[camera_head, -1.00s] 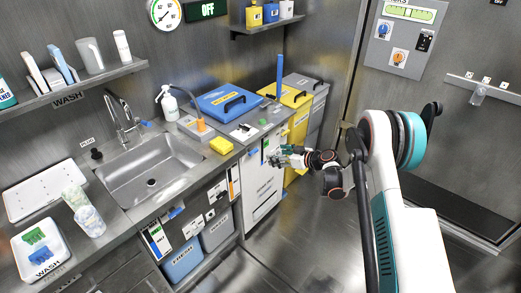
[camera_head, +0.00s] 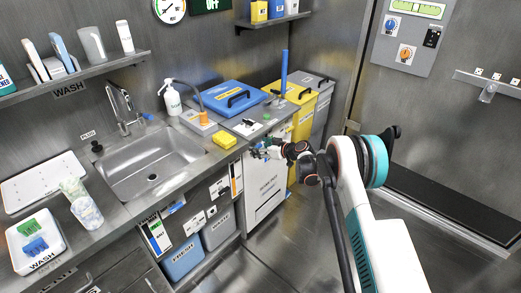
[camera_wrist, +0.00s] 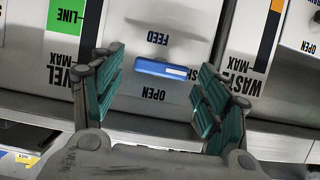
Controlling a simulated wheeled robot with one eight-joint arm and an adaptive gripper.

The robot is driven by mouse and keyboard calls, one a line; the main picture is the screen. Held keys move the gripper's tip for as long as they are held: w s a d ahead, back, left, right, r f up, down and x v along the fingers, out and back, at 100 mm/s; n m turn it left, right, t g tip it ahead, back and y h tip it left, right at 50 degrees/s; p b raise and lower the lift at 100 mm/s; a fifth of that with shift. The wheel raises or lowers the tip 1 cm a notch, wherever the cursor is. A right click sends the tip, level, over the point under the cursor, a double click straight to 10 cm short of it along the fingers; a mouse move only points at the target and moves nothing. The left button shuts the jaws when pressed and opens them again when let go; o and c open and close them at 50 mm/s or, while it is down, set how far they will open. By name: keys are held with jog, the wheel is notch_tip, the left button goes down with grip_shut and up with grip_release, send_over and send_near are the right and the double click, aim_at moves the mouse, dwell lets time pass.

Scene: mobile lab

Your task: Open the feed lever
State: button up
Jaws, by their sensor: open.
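The feed lever (camera_wrist: 162,68) is a small blue bar on a grey panel in the wrist view. It lies roughly level, slightly tilted. The word FEED stands above it and OPEN below it, both upside down. My gripper (camera_wrist: 163,60) is open, with one green-padded finger on each side of the lever. Neither finger appears to touch it. In the head view my gripper (camera_head: 262,150) is close to the counter front, right of the yellow sponge. The lever cannot be made out there.
The white-fronted cabinet (camera_head: 262,190) is below my gripper. A yellow sponge (camera_head: 224,140) lies near the counter edge. The sink (camera_head: 150,165) is further left. Marked gauge strips (camera_wrist: 65,35) flank the lever panel. The floor right of the cabinet is clear.

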jog(key=c, duration=1.1)
jog(key=shift+o, duration=0.2)
jog(key=shift+w+d+m+g+y, duration=0.15)
jog(key=shift+m+g+y, duration=0.5)
jog(key=shift+m, duration=0.75)
jog(key=o, duration=1.1)
jog(key=shift+c, duration=0.2)
jog(key=shift+d, duration=0.1)
jog(key=v, duration=1.1)
jog(key=shift+d, duration=0.3)
jog(key=shift+r, duration=0.1)
